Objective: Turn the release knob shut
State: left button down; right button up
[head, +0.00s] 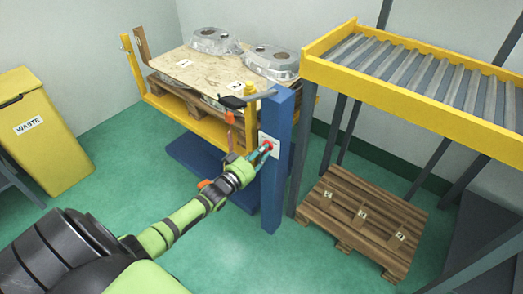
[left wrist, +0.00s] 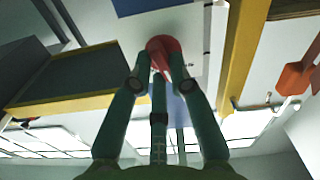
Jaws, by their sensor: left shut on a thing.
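The red release knob (head: 268,146) sits on a pale plate (head: 272,154) on the blue post (head: 276,190). My left gripper (head: 264,150) reaches the knob from the front left and is shut on it. In the left wrist view the red knob (left wrist: 165,50) lies between the two fingertips of my left gripper (left wrist: 162,72). The fingers cover part of the knob, and its turned position is hard to read. My right gripper is not in view.
Behind the post, a yellow lift table (head: 205,125) bears a wooden board with aluminium castings (head: 270,60). A yellow roller conveyor (head: 420,95) stands at the right, above a wooden pallet (head: 355,225). A yellow waste bin (head: 45,140) stands at the left. Green floor between is clear.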

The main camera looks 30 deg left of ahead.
pick_arm(q)
jog(key=n, duration=0.5)
jog(key=shift+a+r+n, duration=0.1)
jog(key=shift+n, duration=0.2)
dwell(0.4)
jog(key=c, duration=1.1)
grip_release()
jog(key=shift+c, duration=0.2)
jog(key=s, duration=1.2)
jog(key=shift+a, duration=0.45)
